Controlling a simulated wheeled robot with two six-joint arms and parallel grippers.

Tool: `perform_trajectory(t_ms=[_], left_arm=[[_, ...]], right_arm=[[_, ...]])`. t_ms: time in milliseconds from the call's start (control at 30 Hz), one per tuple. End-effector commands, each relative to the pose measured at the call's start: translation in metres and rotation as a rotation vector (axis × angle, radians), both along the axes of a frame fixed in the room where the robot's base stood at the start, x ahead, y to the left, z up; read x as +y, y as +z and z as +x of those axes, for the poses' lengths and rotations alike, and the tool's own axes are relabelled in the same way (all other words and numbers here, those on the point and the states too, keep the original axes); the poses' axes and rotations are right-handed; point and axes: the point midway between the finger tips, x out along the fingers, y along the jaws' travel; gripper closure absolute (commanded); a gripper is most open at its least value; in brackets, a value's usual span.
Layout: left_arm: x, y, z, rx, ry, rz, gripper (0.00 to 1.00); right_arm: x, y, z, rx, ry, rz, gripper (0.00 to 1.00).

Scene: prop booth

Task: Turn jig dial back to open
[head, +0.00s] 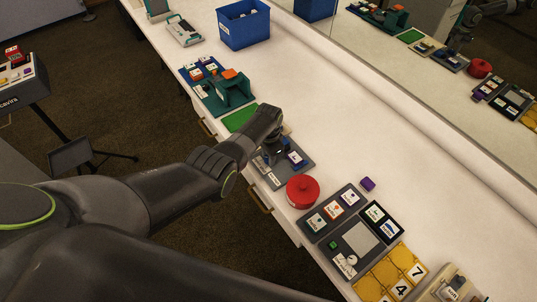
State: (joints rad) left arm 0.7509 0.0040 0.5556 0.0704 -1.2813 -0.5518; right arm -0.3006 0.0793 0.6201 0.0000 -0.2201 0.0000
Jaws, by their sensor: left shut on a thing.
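My left gripper (277,149) reaches over the jig's upper left part, pointing down. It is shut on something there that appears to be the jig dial. The dial is mostly hidden behind the gripper, so its setting cannot be read. My right gripper is not in view.
A red round canister (302,191) stands just below the jig, with a grey card board (353,241) beyond it. A green mat (240,118), a green fixture (226,92) and a blue bin (244,24) lie above. A mirror (440,60) borders the counter; its middle strip is clear.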

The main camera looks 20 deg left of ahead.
Motion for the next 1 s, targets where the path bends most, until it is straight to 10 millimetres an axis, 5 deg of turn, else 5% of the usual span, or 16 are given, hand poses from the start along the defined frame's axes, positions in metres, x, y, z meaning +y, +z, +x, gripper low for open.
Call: perform_trajectory(t_ms=[667, 700, 867, 1000], left_arm=[[-0.0003, 0.0015, 0.0019, -0.005, -0.067, 0.000, 0.94], [-0.0002, 0.0015, 0.0019, -0.006, -0.067, -0.001, 0.70], [-0.0002, 0.0012, 0.0014, -0.004, -0.067, 0.000, 0.50], [-0.0001, 0.0007, 0.0009, -0.003, -0.066, 0.000, 0.50]], right_arm=[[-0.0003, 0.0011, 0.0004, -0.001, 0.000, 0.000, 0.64], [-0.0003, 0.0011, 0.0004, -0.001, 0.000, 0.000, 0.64], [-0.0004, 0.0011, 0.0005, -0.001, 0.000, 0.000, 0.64], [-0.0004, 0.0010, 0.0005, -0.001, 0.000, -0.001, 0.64]])
